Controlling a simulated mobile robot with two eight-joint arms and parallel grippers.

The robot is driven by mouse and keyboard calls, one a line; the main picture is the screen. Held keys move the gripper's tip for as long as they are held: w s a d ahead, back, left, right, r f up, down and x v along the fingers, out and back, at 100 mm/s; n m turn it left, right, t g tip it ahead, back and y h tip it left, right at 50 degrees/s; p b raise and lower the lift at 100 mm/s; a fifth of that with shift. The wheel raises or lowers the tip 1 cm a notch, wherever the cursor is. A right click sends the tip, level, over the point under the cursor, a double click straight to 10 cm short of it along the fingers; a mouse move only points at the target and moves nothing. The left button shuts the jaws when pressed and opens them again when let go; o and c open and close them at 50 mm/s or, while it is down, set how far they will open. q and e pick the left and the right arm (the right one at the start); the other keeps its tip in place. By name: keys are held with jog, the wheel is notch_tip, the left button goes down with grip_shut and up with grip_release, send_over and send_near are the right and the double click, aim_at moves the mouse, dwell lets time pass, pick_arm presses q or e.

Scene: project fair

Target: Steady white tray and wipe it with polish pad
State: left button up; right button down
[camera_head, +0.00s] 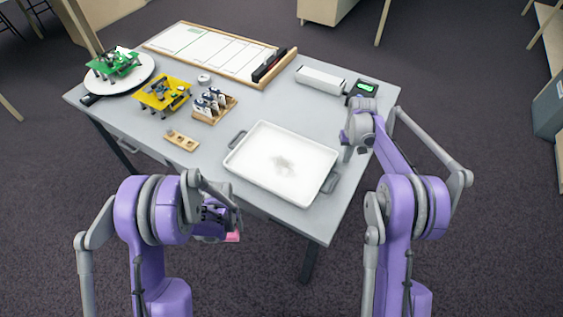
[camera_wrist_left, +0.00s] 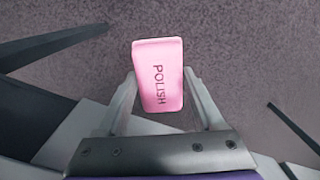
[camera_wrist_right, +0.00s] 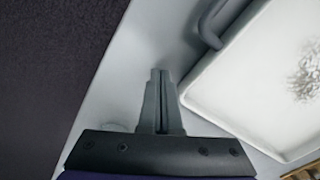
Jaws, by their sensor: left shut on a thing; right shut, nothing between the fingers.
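The white tray (camera_head: 262,178) lies on the grey table with a grey smudge (camera_head: 283,165) near its middle and a grey handle at each end. My left gripper (camera_wrist_left: 160,90) is shut on the pink polish pad (camera_wrist_left: 160,72), marked POLISH. In the head view only a bit of the pad (camera_head: 232,237) shows, off the table's front edge and apart from the tray. My right gripper (camera_wrist_right: 161,75) is shut and empty over the tabletop, beside the tray's right end near a handle (camera_wrist_right: 207,25). In the head view its fingertips are hard to make out behind the wrist.
A wooden block (camera_head: 181,141), a card holder (camera_head: 213,105), a yellow stand (camera_head: 162,95) and a green model on a round white board (camera_head: 120,83) stand left of the tray. A whiteboard (camera_head: 210,50), a white box (camera_head: 320,79) and a small device (camera_head: 366,87) are at the back.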

pick_arm(q)
jog(key=shift+f, duration=0.2)
pick_arm(e)
jog(key=shift+f, duration=0.3)
